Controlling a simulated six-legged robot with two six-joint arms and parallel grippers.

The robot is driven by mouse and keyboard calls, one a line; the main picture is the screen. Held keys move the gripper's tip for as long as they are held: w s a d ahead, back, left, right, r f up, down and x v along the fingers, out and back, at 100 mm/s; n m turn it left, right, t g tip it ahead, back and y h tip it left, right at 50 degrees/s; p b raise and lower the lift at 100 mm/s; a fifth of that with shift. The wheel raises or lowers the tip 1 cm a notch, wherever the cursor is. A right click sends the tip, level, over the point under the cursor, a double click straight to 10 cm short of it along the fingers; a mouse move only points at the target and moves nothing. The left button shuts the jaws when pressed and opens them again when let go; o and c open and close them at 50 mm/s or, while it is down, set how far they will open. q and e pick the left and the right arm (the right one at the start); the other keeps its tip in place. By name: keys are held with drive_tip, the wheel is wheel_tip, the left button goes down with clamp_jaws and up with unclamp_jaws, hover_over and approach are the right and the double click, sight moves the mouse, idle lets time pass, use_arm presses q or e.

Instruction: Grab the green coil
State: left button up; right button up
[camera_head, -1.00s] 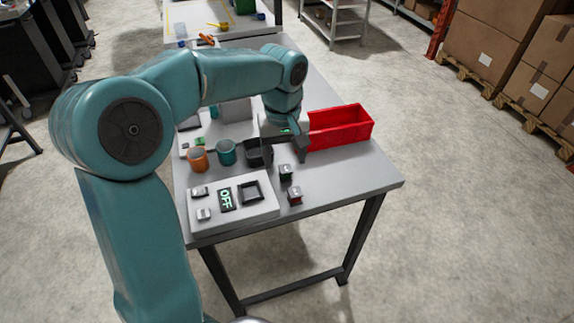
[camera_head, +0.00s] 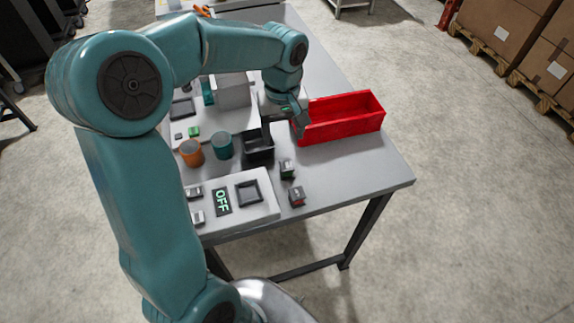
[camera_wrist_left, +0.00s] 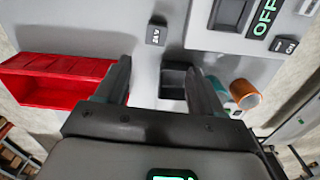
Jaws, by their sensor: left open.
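A teal-green cylinder (camera_head: 222,145) stands on the table beside an orange cylinder (camera_head: 191,152); it may be the green coil, though I cannot make out windings. My left gripper (camera_head: 285,138) is open and empty, pointing down above the table by the black bin (camera_head: 258,149). In the left wrist view, the open fingers (camera_wrist_left: 158,75) straddle a view of the bin; the teal cylinder (camera_wrist_left: 216,88) is partly hidden behind the right finger.
A red open box (camera_head: 342,117) stands right of my gripper. A panel (camera_head: 232,213) with an OFF display and switches lies at the front. A grey box (camera_head: 230,92) stands behind.

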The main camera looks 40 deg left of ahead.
use_arm(q)
hover_over(287, 164)
drive_tip(key=f, duration=0.5)
drive_tip(key=shift+s+a+f, duration=0.2)
drive_tip(key=shift+s+f, duration=0.15)
drive_tip(key=shift+f, duration=0.4)
drive_tip(key=f, duration=0.1)
drive_tip(key=f+p, duration=0.1)
drive_tip(key=f, duration=0.3)
drive_tip(key=shift+w+d, duration=0.15)
drive_tip(key=shift+w, duration=0.15)
drive_tip(key=c, duration=1.2)
